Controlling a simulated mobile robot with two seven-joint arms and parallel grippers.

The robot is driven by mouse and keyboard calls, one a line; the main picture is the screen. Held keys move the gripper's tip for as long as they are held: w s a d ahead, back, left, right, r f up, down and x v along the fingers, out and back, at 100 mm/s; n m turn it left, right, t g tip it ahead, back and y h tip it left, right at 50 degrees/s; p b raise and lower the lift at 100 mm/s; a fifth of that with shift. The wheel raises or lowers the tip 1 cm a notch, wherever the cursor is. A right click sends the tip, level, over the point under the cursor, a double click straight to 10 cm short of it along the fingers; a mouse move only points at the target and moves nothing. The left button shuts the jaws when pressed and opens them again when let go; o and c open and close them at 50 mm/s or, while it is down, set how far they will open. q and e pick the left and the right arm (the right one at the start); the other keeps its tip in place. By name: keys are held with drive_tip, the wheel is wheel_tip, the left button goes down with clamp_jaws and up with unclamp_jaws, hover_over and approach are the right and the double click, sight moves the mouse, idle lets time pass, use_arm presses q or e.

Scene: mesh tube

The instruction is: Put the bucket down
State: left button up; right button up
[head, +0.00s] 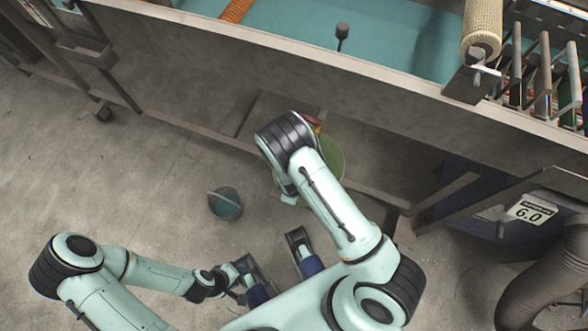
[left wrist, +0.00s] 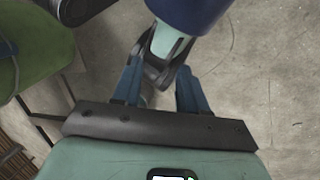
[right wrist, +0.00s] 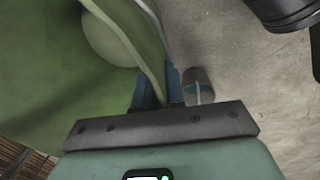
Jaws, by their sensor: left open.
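A large green bucket (head: 334,158) shows in the head view, mostly behind my right arm. In the right wrist view the green bucket (right wrist: 50,75) fills the left side, with its pale handle strip running down to the fingers. My right gripper (right wrist: 162,90) appears shut on that handle; in the head view it is hidden by my arm. My left gripper (left wrist: 160,88) is open and empty, low at the front near my base.
A long grey tank (head: 280,70) with teal inside crosses the back. Its metal legs and frame stand beneath it. A bin with a 6.0 label (head: 530,210) and a ribbed hose (head: 545,265) are at right. Concrete floor at left (head: 130,175) is clear.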

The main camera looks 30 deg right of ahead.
drive_tip(key=o, duration=0.4)
drive_tip(key=shift+c, duration=0.2)
wheel_tip(320, 180, up, 11)
drive_tip(key=a+p, duration=0.1)
drive_tip(key=p, duration=0.2)
use_arm(q)
drive_tip(key=r, duration=0.1)
drive_tip(key=s+r, duration=0.1)
drive_tip(key=shift+s+r, duration=0.15)
drive_tip(key=shift+r, duration=0.25)
use_arm(e)
drive_tip(key=s+a+f+m+g+y, duration=0.1)
drive_tip(key=s+f+m+y, duration=0.1)
drive_tip(key=s+m, duration=0.4)
drive_tip(key=s+a+f+m+y, duration=0.2)
drive_tip(key=s+m, duration=0.4)
drive_tip(key=s, duration=0.5)
drive_tip(key=shift+s+f+g+y, duration=0.35)
drive_tip(key=shift+f+g+y, duration=0.05)
drive_tip(key=shift+f, duration=0.3)
use_arm(q)
drive_tip(key=shift+p, duration=0.3)
